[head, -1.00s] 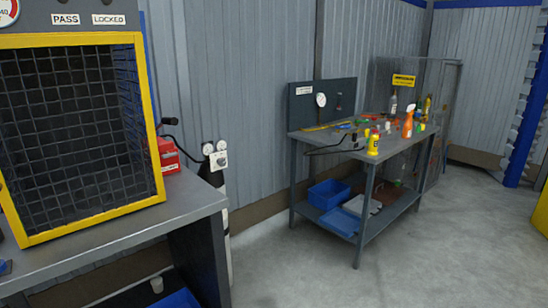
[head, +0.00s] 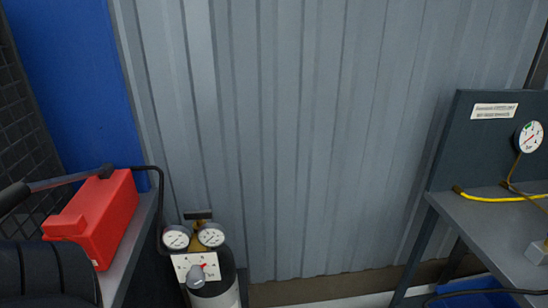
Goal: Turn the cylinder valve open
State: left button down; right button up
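The gas cylinder (head: 214,297) stands upright on the floor at the lower left, against the wall, with a dark top and a pale lower body. A dark valve handle (head: 198,215) sits at its top above a brass fitting. Two round gauges (head: 176,238) and (head: 211,235) flank the fitting. A white plate (head: 184,262) with a grey knob (head: 197,276) is in front of the cylinder. Its lower body is cut off by the picture edge. Neither of my grippers is in view. I cannot tell the valve's opening from here.
A red box (head: 108,215) with a black lever (head: 66,183) and hose stands on the bench left of the cylinder. A dark ribbed shape (head: 50,275) fills the lower left corner. A grey table (head: 478,237) stands at the right. Clear wall lies between.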

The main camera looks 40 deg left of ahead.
aim_at(198, 215)
jog(key=i, duration=0.95)
jog(key=u, duration=3.9)
